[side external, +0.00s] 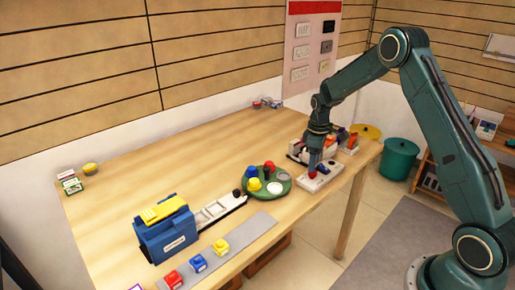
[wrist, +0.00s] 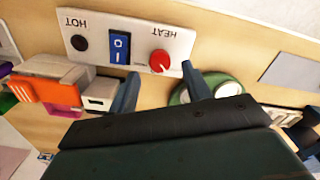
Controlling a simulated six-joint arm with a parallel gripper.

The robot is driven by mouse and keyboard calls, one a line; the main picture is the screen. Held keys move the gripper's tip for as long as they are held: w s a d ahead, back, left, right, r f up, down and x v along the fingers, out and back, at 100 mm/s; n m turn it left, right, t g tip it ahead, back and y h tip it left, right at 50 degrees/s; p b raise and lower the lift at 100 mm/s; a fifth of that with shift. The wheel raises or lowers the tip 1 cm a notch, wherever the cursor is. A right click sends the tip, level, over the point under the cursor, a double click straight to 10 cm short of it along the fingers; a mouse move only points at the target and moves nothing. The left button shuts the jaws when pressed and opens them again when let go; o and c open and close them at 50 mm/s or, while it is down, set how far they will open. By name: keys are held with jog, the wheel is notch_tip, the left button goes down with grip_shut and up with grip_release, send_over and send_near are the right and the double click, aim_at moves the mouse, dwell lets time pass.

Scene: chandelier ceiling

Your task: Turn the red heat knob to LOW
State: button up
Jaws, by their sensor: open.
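The red heat knob (wrist: 160,61) is on a white panel (wrist: 185,47) in the wrist view, by upside-down HEAT lettering. A small pale mark shows on its lower edge; I cannot read any LOW marking. In the side view the knob (side external: 312,175) sits at the near part of the panel (side external: 325,181), just under my gripper (side external: 314,160). In the wrist view the fingers of my gripper (wrist: 160,80) are apart, one each side of the knob in the picture. They look empty; I cannot tell whether either touches the knob.
A blue rocker switch (wrist: 119,48) and a dark round HOT indicator (wrist: 80,42) share the panel. An orange-and-white object (wrist: 45,88) is close by at left. A green round tray (side external: 284,190) with coloured pieces stands beside the panel. The table's front edge is near.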

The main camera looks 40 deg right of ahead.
notch_tip(320, 180, up, 10)
jog(key=shift+r, duration=0.25)
dwell(0.5)
jog(key=s+a+r+m+t, duration=0.2)
jog(key=s+a+r+t, duration=0.1)
jog(key=s+a+r, duration=1)
jog(key=s+a+m+t, duration=0.1)
jog(key=s+a, duration=0.2)
jog(key=s, duration=0.5)
jog(key=s+a+m+t, duration=0.1)
jog(key=s+a, duration=0.2)
jog(key=s, duration=0.5)
jog(key=shift+s+a+r+m+t, duration=0.3)
jog(key=shift+s+a+r, duration=0.05)
jog(key=shift+a+r, duration=0.1)
jog(key=shift+c, duration=0.2)
